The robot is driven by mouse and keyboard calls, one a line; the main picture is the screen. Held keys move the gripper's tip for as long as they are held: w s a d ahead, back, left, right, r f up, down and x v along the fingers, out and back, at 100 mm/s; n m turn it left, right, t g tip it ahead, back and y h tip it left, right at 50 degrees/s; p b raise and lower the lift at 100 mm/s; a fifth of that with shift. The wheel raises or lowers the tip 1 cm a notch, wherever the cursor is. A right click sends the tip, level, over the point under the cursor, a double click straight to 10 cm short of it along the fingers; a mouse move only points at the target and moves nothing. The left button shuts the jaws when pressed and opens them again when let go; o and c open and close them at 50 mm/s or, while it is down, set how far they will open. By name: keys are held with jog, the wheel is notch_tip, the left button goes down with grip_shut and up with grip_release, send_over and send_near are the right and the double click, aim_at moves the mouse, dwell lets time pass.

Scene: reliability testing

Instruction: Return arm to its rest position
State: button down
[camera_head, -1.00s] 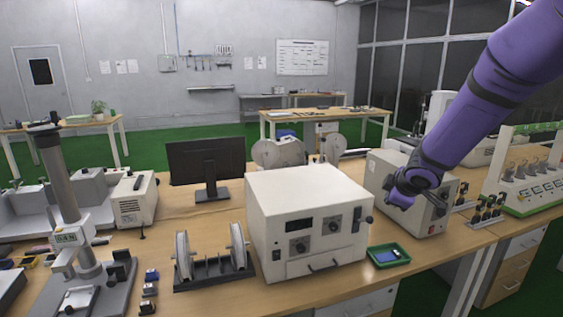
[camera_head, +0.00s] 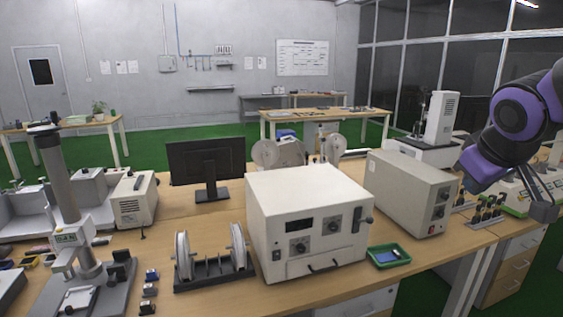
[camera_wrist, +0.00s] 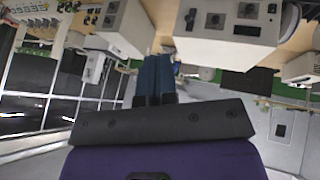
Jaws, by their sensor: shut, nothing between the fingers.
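My purple arm is folded at the right edge of the head view. My gripper (camera_head: 541,210) hangs at the far right, in front of the right end of the bench and clear of it. In the wrist view my gripper (camera_wrist: 155,98) shows its fingers together with nothing between them. The wrist view is upside down, with the bench along its top and the windows at left.
A white box instrument (camera_head: 305,225) stands mid-bench, with a beige box instrument (camera_head: 410,190) to its right. A green tray (camera_head: 388,256) lies by the front edge. A monitor (camera_head: 206,162) and a reel stand (camera_head: 213,270) are further left. Drawers (camera_head: 515,265) are below my gripper.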

jog(key=s+a+m+g+y, duration=0.1)
jog(key=s+a+m+y, duration=0.1)
jog(key=s, duration=1.2)
jog(key=shift+s+a+r+m, duration=0.35)
jog(key=shift+a+m, duration=0.25)
jog(key=shift+a, duration=0.2)
